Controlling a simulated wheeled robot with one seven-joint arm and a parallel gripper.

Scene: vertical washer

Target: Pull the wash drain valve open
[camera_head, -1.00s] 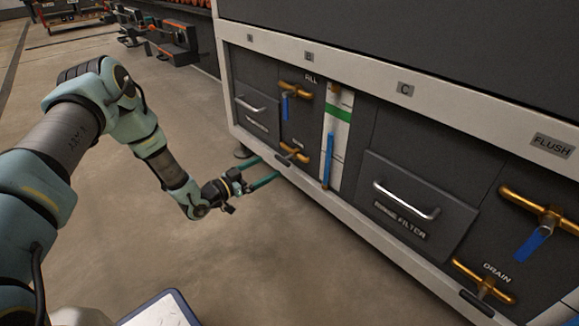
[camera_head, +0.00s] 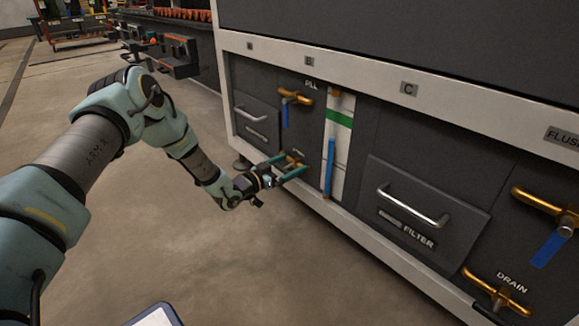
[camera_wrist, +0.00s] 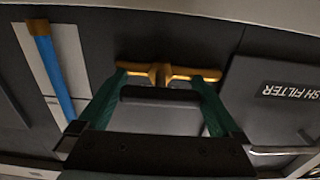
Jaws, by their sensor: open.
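The wash drain valve is the lower brass valve (camera_head: 296,158) at the left of the washer front, below the FILL valve. In the wrist view its brass pipe (camera_wrist: 160,72) runs crosswise, with a dark handle (camera_wrist: 160,94) in front of it. My gripper (camera_head: 292,166) is open at this valve. In the wrist view its two green fingers (camera_wrist: 160,90) stand on either side of the dark handle, with small gaps showing. Their tips reach close to the brass pipe; I cannot tell if they touch it. In the head view my fingers partly hide the handle.
A FILL valve (camera_head: 293,98) with a blue lever sits just above. A level gauge (camera_head: 337,145) with a blue column stands to the right. The WASH FILTER drawer (camera_wrist: 285,92) has a bar handle. A second DRAIN valve (camera_head: 497,290) is at far right. The floor at left is clear.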

